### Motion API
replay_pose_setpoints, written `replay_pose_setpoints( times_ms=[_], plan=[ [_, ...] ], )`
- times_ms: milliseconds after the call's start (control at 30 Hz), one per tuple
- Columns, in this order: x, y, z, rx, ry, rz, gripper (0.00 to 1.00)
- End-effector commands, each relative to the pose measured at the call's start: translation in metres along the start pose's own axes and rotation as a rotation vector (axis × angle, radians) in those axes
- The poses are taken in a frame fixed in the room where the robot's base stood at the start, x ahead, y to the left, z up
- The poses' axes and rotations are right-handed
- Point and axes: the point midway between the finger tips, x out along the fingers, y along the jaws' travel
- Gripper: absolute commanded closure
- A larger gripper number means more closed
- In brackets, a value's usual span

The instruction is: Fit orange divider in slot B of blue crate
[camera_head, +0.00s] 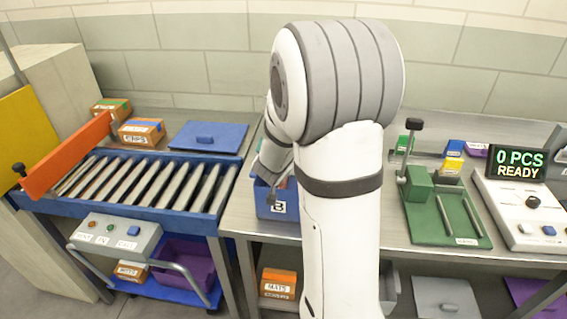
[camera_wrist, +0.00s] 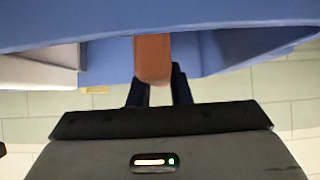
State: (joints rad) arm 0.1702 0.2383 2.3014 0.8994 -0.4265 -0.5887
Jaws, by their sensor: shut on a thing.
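The blue crate (camera_head: 268,205), with a white B label, stands on the steel bench left of my arm; its inside is mostly hidden. In the wrist view, a blue crate wall (camera_wrist: 108,60) fills the upper part. My gripper (camera_wrist: 158,86) is shut on a narrow orange-brown piece, seemingly the orange divider (camera_wrist: 153,57), held against or beside the blue wall. Its far end is out of sight, and I cannot tell whether it sits in a slot. In the head view, my arm hides most of the gripper and the divider.
A roller conveyor (camera_head: 150,158) with an orange barrier (camera_head: 68,157) stands at the left. A blue lid (camera_head: 208,137) lies behind it. A green fixture (camera_head: 440,212) and a control box with display (camera_head: 520,164) are at the right. Tiled wall is behind.

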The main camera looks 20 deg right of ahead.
Motion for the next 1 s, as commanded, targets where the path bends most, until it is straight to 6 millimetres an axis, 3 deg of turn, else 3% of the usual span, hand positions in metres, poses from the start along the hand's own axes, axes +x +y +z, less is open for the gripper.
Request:
replay_pose_setpoints(
  times_ms=[200, 233, 533, 800, 1000],
  plan=[
    [0.004, 0.0, 0.005, 0.0, 0.0, 0.0, 1.0],
    [0.004, 0.0, 0.005, -0.001, 0.001, 0.0, 0.81],
    [0.003, 0.0, 0.004, 0.0, 0.0, 0.0, 0.57],
    [0.001, 0.0, 0.004, 0.0, 0.0, 0.0, 0.57],
    [-0.027, -0.001, 0.002, -0.001, 0.002, -0.003, 0.57]
  ],
)
